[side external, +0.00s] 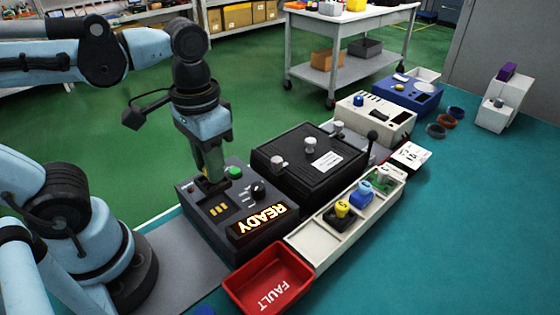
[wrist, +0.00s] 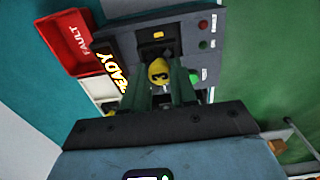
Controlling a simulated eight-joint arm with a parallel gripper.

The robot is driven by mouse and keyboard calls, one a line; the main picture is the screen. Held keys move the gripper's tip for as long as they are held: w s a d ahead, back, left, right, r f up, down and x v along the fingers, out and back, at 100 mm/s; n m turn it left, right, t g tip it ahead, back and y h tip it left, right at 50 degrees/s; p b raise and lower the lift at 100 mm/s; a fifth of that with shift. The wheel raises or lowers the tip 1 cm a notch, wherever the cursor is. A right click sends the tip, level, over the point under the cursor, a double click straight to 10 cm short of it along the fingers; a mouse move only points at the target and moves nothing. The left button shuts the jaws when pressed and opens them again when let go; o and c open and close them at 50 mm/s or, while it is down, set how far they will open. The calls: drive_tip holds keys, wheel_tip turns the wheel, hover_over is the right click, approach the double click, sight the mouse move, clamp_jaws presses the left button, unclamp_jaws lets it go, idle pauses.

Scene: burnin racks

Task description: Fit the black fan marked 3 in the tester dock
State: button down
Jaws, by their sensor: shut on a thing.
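My gripper (side external: 212,178) points down over the left part of the dark tester (side external: 262,197), whose display reads READY. In the wrist view its green fingers (wrist: 164,88) are shut on a yellow knob (wrist: 159,72) with a dark mark that looks like a 3. The black fan body under the knob is mostly hidden by the fingers. I cannot tell whether it is seated in the dock or just above it.
A red FAULT bin (side external: 268,279) stands in front of the tester. A black ribbed box (side external: 283,142) stands behind.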

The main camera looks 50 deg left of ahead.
sight(214, 187)
drive_tip(key=shift+f, duration=2.45)
drive_tip(key=shift+f, duration=0.55)
idle(0.5)
drive_tip(key=c, duration=0.8)
unclamp_jaws()
drive_tip(key=shift+r, duration=2.55)
drive_tip(key=shift+r, duration=2)
